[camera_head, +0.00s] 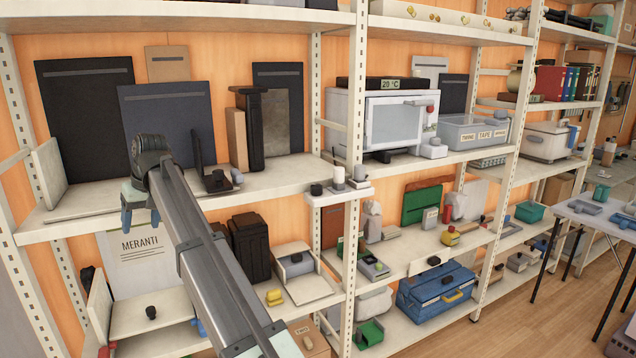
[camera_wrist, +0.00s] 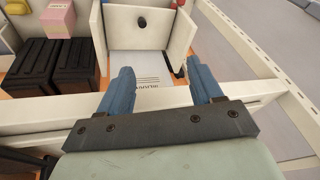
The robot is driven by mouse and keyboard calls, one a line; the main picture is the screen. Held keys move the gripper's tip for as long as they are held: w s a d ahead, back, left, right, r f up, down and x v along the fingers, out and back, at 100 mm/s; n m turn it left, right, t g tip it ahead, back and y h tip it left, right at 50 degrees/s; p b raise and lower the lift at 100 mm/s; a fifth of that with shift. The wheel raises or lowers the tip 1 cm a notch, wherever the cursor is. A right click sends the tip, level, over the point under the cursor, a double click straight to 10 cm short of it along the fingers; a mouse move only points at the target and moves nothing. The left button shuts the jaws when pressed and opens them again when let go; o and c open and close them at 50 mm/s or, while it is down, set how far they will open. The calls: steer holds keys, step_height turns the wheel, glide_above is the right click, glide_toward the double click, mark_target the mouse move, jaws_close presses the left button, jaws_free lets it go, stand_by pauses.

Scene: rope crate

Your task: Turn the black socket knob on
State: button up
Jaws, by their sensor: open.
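My gripper (camera_head: 140,214) hangs at the front edge of the left middle shelf, blue fingers pointing down. In the wrist view my gripper (camera_wrist: 162,85) is open, with nothing between its fingers. A small round black knob (camera_head: 151,312) is on the white shelf at the lower left, below and apart from my gripper. A black knob on a white panel in the wrist view (camera_wrist: 141,22) appears to be the same one, beyond the fingertips. Another small dark knob (camera_head: 295,257) sits on a grey box further right. I cannot tell which is the socket knob.
The white middle shelf (camera_head: 85,222) runs close to my gripper. A white MERANTI sheet (camera_head: 145,262) stands behind the lower knob. Black containers (camera_head: 250,247) stand to its right. Upright white panels (camera_head: 99,305) flank the lower space. Dark boards stand on the middle shelf.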

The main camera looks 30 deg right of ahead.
steer(key=d+r, duration=0.3)
steer(key=r, duration=0.3)
step_height(320, 180, up, 8)
steer(key=t+h, duration=0.2)
glide_above(317, 185)
steer(key=s+d, duration=0.2)
steer(key=s, duration=0.3)
steer(key=x, duration=1.3)
steer(key=shift+s+a+f, duration=0.1)
steer(key=shift+s+a, duration=0.05)
steer(key=shift+a, duration=0.1)
steer(key=shift+c, duration=0.5)
steer(key=c, duration=1)
steer(key=shift+o, duration=0.2)
